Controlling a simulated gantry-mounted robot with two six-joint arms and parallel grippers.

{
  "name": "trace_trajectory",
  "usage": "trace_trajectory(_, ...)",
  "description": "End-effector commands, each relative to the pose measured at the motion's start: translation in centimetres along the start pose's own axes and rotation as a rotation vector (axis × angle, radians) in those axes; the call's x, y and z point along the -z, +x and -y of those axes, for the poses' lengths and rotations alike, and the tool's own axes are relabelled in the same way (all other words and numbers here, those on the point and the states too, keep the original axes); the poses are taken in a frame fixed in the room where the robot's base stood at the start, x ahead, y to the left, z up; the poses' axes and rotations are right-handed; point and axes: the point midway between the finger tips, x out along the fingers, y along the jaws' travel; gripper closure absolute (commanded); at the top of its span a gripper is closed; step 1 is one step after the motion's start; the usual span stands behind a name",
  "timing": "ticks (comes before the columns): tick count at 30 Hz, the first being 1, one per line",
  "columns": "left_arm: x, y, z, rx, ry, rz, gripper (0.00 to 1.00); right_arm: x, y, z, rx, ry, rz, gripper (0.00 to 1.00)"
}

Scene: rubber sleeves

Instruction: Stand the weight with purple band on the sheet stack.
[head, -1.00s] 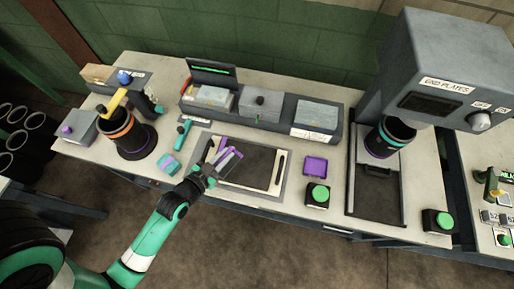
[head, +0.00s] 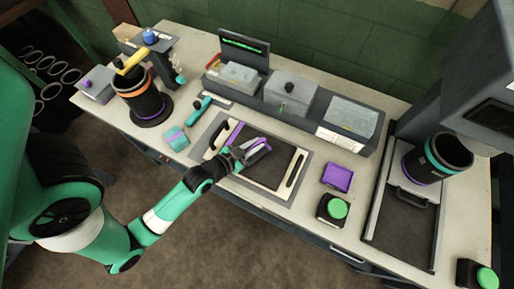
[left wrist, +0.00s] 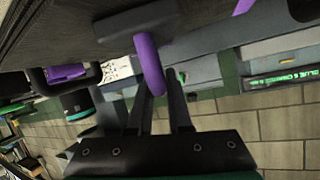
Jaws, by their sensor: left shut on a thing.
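My left gripper (head: 243,158) is shut on the purple handle (left wrist: 148,62) of a dark block, which I take to be the weight with purple band (head: 258,149). In the left wrist view the handle stands between the two fingers and the block's black end (left wrist: 135,20) shows beyond it. The fingers hide part of the weight. The weight is over or on the dark sheet stack (head: 268,172) inside the cream frame (head: 290,187); I cannot tell whether it touches. A second purple piece (head: 236,133) lies by the frame's left side. My right gripper is out of view.
A press with a dark cylinder (head: 437,157) is farther right. A row of grey bins (head: 290,90) lines the back. A teal block (head: 174,138) and a banded cylinder (head: 146,103) stand left.

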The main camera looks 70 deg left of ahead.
Motion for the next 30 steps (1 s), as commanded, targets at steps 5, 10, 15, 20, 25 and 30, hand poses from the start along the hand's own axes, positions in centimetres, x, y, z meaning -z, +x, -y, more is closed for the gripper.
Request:
trace_trajectory(5,0.4,-0.1,0.1,0.001,0.0,-0.006,1.0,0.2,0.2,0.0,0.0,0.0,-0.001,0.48)
trace_trajectory(10,-0.1,0.0,0.0,0.0,0.001,0.001,0.76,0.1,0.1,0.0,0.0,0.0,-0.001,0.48)
trace_trajectory(15,-0.1,0.0,0.0,-0.001,0.001,0.001,0.53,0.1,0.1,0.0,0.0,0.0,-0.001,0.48)
trace_trajectory(20,-0.1,0.0,0.0,-0.001,0.001,0.0,0.53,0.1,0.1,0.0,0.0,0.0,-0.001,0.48)
trace_trajectory(25,0.3,-0.4,0.0,-0.001,0.001,0.001,0.53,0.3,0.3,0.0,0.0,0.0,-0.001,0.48)
trace_trajectory(30,0.3,-3.6,0.1,0.0,0.001,0.004,0.53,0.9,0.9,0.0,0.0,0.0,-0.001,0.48)
